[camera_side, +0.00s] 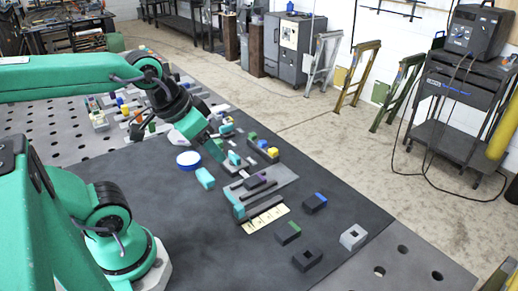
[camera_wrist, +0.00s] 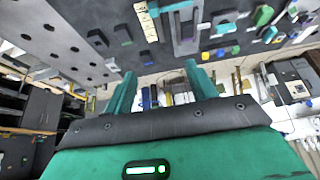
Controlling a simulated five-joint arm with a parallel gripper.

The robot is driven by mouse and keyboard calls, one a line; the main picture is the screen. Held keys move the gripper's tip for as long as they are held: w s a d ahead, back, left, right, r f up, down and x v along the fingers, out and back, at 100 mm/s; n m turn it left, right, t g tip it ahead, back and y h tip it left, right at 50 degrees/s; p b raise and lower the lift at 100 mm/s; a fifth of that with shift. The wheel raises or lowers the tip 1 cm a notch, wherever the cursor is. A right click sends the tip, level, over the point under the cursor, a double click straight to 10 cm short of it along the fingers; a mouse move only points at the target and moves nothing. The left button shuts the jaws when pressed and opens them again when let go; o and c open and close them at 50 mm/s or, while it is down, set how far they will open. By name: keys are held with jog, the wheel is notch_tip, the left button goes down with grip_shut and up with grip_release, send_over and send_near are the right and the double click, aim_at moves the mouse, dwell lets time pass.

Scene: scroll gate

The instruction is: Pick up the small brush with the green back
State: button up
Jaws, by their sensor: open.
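A small dark block with a green top, which looks like the green-backed brush (camera_side: 288,232), lies on the dark mat in the side view, in front of the cream strip. It also shows in the wrist view (camera_wrist: 122,34), near the top left. A similar dark block with a blue top (camera_side: 315,203) lies behind and right of it. My gripper (camera_side: 216,150) is above the mat's middle, back and left of the brush and well apart from it. In the wrist view its two green fingers (camera_wrist: 160,73) are spread with nothing held between them.
A grey plate with a slotted fixture (camera_side: 268,187) and a cream strip (camera_side: 265,218) lie between gripper and brush. A dark holed block (camera_side: 307,259) and a grey holed block (camera_side: 353,237) are near the brush. A blue-white round (camera_side: 189,160) is at left. The front-left mat is clear.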

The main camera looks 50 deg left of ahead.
jog(key=w, duration=0.1)
jog(key=g, duration=0.6)
send_over(216, 141)
jog(key=f, duration=1.5)
jog(key=shift+s+d+f, duration=0.1)
jog(key=shift+d+f, duration=0.25)
jog(key=shift+f, duration=0.05)
jog(key=shift+a+f, duration=0.25)
jog(key=shift+a, duration=0.05)
jog(key=shift+f, duration=0.1)
jog(key=shift+f, duration=1.2)
jog(key=shift+f, duration=0.1)
